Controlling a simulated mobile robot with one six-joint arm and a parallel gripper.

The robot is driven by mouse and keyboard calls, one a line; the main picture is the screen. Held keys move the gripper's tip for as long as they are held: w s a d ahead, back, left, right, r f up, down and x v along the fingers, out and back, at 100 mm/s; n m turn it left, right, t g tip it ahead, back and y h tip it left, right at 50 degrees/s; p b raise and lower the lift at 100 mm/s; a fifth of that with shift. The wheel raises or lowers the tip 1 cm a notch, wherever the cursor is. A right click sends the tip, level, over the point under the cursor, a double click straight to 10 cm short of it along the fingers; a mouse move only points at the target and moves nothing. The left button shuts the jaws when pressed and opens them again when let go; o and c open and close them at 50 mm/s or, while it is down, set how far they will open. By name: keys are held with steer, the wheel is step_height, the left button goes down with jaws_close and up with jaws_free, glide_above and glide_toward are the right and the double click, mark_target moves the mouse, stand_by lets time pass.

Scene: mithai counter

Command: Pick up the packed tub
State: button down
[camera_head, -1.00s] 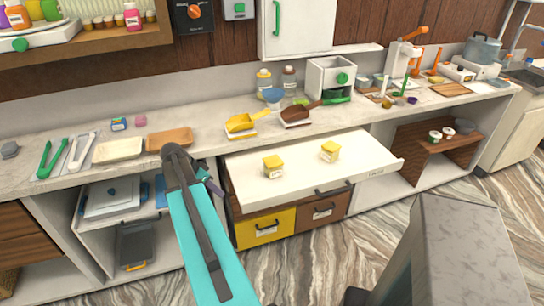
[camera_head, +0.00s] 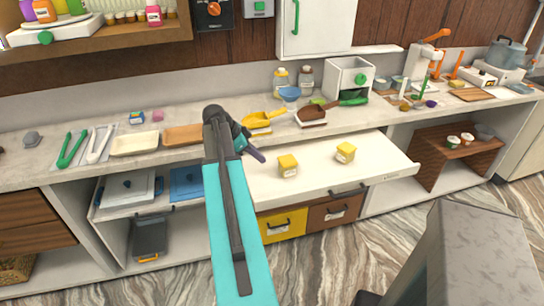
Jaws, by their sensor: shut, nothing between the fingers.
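Two small yellow tubs with pale labels stand on the white pull-out board: a left one (camera_head: 288,167) and a right one (camera_head: 345,153). They look alike, and I cannot tell which is the packed tub. My gripper (camera_head: 256,153) is shut and empty. In the picture it is at the board's left end, left of the left tub and apart from it. My arm's wrist hides part of the gripper.
The white board (camera_head: 365,180) sticks out below the counter (camera_head: 200,110). Small tubs (camera_head: 452,141) stand on the lower right shelf.

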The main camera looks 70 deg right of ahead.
steer(key=p, duration=0.4)
glide_toward(293, 159)
steer(key=x, duration=0.5)
steer(key=shift+s+d+r, duration=0.25)
steer(key=shift+r, duration=0.1)
steer(key=shift+f+p, duration=0.45)
steer(key=shift+p, duration=0.25)
steer(key=shift+f+b, duration=0.35)
steer(key=shift+b, duration=0.15)
steer(key=shift+f, duration=0.1)
